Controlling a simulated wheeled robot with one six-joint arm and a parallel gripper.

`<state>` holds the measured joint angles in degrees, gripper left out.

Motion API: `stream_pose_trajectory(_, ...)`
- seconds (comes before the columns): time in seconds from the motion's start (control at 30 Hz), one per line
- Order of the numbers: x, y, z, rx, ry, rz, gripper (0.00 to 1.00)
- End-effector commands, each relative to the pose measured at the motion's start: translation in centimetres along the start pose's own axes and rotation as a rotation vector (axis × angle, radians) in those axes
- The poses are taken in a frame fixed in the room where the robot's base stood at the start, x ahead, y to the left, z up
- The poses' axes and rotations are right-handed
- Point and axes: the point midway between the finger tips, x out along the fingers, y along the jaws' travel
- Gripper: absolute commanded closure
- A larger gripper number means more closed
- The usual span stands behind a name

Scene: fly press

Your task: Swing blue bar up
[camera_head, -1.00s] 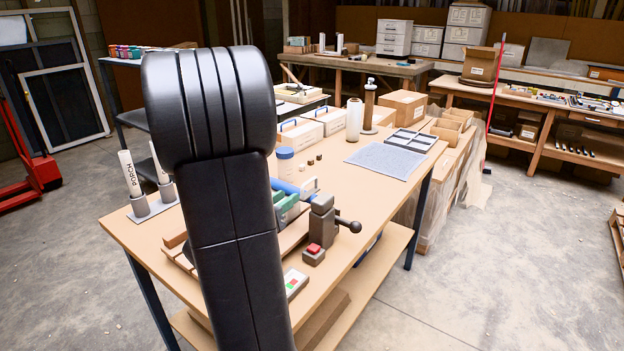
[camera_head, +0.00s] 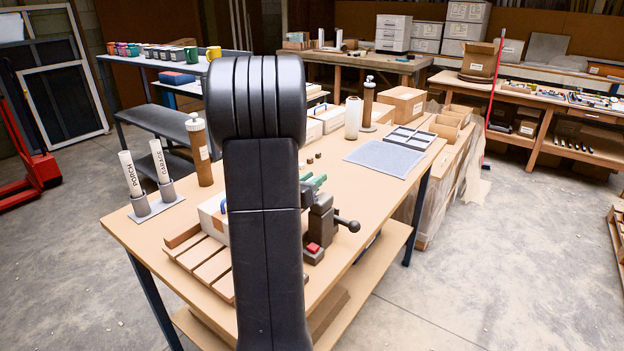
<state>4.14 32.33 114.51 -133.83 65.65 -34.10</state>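My black arm (camera_head: 265,190) stands upright across the middle of the head view. My gripper is hidden behind it or out of view, so its fingers cannot be seen. A dark grey-brown press-like device (camera_head: 321,218) with a ball-ended handle (camera_head: 347,224) stands on the wooden table, right beside my arm in the picture. A green part (camera_head: 313,184) shows at its top left, partly covered by my arm. The blue bar cannot be made out; my arm covers the area left of the device.
A red button (camera_head: 313,247) on a box stands in front of the device. Wooden slats (camera_head: 205,262) and a white box (camera_head: 212,218) lie left of my arm. Two white tubes (camera_head: 131,174) stand in holders. A blue-grey mat (camera_head: 386,160) lies at the table's right end.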

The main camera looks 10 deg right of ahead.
Motion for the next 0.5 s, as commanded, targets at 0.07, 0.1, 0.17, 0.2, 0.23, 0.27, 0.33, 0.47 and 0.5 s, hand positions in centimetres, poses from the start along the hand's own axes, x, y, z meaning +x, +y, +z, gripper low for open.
stream_pose_trajectory(0.07,-0.01,0.01,0.00,0.000,0.000,0.000,0.69)
stream_pose_trajectory(0.1,-0.02,0.01,0.00,0.000,0.000,0.000,0.69)
stream_pose_trajectory(0.17,-0.02,0.01,0.00,0.000,0.000,0.000,0.75)
stream_pose_trajectory(0.2,-0.02,0.01,0.01,0.000,0.000,0.000,0.83)
stream_pose_trajectory(0.23,-0.03,0.01,0.01,0.000,0.000,0.000,0.89)
stream_pose_trajectory(0.27,-0.03,0.01,0.01,0.000,0.000,0.000,0.95)
stream_pose_trajectory(0.33,-0.03,0.00,0.01,0.000,0.000,0.000,1.00)
stream_pose_trajectory(0.47,-0.04,-0.01,0.01,0.000,0.000,0.000,1.00)
stream_pose_trajectory(0.5,-0.04,-0.01,0.03,0.000,0.000,0.000,1.00)
